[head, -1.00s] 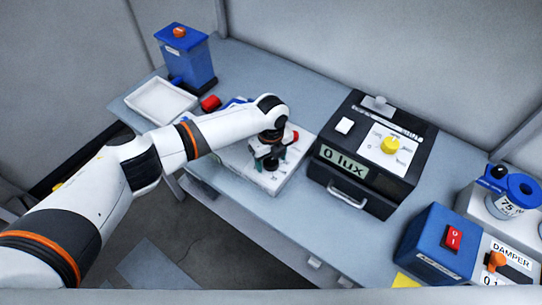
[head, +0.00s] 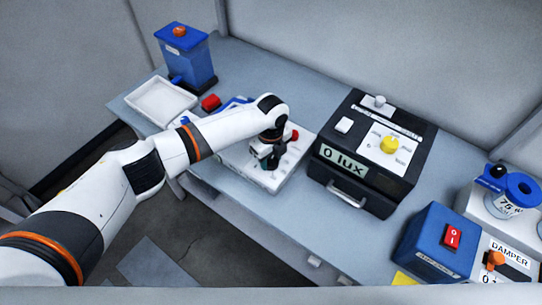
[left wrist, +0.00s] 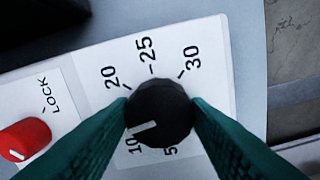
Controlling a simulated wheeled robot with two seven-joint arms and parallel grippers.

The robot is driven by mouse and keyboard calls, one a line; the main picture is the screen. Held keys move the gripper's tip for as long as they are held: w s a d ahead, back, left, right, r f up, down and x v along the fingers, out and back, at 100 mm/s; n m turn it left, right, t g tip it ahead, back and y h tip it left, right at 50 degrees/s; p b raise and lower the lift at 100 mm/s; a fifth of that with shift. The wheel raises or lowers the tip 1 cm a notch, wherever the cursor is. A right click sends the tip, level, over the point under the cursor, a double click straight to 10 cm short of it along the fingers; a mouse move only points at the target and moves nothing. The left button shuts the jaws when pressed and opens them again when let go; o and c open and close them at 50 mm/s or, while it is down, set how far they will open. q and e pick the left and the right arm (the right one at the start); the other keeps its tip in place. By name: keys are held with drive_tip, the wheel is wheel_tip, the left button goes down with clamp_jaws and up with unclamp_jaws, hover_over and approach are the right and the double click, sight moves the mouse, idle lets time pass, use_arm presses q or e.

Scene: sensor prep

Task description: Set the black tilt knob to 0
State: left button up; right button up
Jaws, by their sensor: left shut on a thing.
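The black tilt knob (left wrist: 160,112) sits on a white panel (left wrist: 95,75) with a printed scale in the left wrist view. The labels 20, 25 and 30 are clear; 10 and 5 are partly covered at the bottom. A white mark on the knob lies at its lower left, near the 10. My left gripper (left wrist: 160,118) is shut on the knob, with a teal finger on each side. In the head view my left gripper (head: 271,160) is over the white unit (head: 292,167) and mostly hides the knob. My right gripper is out of view.
A red lock knob (left wrist: 25,140) stands beside the scale. A black box reading 0 lux (head: 345,190) with a yellow dial stands to the right. A white tray (head: 160,101) and a blue dispenser (head: 188,60) stand at the back left.

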use_arm(q)
drive_tip(key=n+p, duration=0.1)
drive_tip(key=n, duration=0.2)
drive_tip(key=shift+r+n, duration=0.15)
drive_tip(key=shift+n, duration=0.15)
drive_tip(key=n+p, duration=0.1)
drive_tip(key=n, duration=0.2)
drive_tip(key=shift+n, duration=0.3)
drive_tip(key=n+p, duration=0.2)
drive_tip(key=n, duration=0.2)
drive_tip(key=shift+n, duration=0.3)
drive_tip(key=n+p, duration=0.1)
drive_tip(key=n, duration=0.2)
drive_tip(key=shift+n, duration=0.3)
drive_tip(key=n+p, duration=0.2)
drive_tip(key=n, duration=0.3)
drive_tip(key=shift+w, duration=0.1)
drive_tip(key=n, duration=0.4)
drive_tip(key=shift+n, duration=0.4)
drive_tip(key=o, duration=1)
